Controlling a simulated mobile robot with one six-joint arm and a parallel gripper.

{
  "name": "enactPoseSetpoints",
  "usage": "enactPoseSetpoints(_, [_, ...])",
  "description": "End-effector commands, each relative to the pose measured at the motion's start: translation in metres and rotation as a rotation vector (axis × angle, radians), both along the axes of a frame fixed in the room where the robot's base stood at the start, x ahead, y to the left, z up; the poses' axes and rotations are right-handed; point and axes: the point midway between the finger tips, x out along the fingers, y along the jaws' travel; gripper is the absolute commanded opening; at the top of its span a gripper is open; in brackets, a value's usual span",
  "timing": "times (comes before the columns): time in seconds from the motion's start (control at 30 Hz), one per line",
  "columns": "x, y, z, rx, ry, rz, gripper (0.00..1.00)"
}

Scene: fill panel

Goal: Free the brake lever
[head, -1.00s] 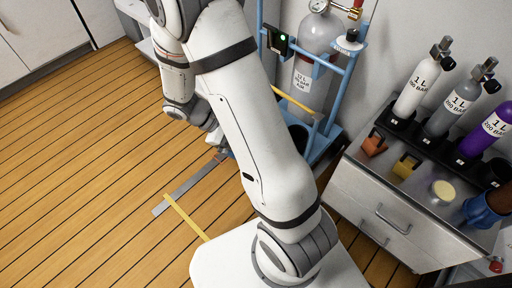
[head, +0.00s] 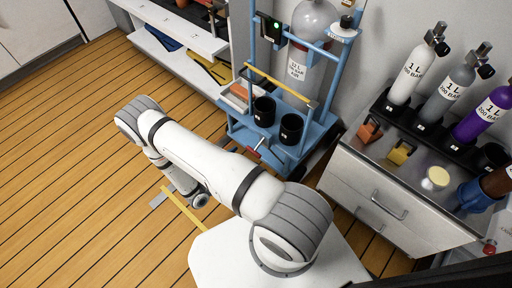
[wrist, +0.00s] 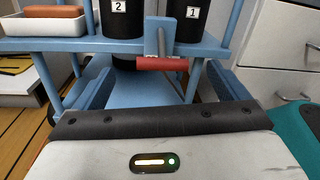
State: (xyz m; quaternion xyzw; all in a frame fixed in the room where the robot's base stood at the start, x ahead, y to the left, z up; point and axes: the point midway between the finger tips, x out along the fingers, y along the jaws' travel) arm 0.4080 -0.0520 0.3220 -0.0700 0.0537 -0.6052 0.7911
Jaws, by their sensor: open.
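The brake lever, a grey arm with a red crosswise grip, sits low on the front of the blue cart. The blue cart (head: 324,123) also shows in the wrist view (wrist: 60,45). My gripper (wrist: 160,78) is open, one finger on each side of the picture, and nothing is held. I cannot tell how far the fingertips are from the lever. In the head view my arm hides the gripper.
Two black cups (head: 291,128) and a white tray (head: 236,97) stand on the cart, beside a large grey cylinder (head: 314,25). A drawer cabinet (head: 371,190) with small bottles stands right. Yellow tape (head: 184,210) marks the floor. Wooden floor is free at left.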

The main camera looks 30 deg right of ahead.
Motion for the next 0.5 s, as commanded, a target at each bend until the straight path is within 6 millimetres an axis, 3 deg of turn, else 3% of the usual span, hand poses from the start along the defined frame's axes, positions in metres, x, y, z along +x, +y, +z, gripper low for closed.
enactPoseSetpoints(0.5, [0.016,-0.063,-0.002,0.000,0.002,-0.004,0.94])
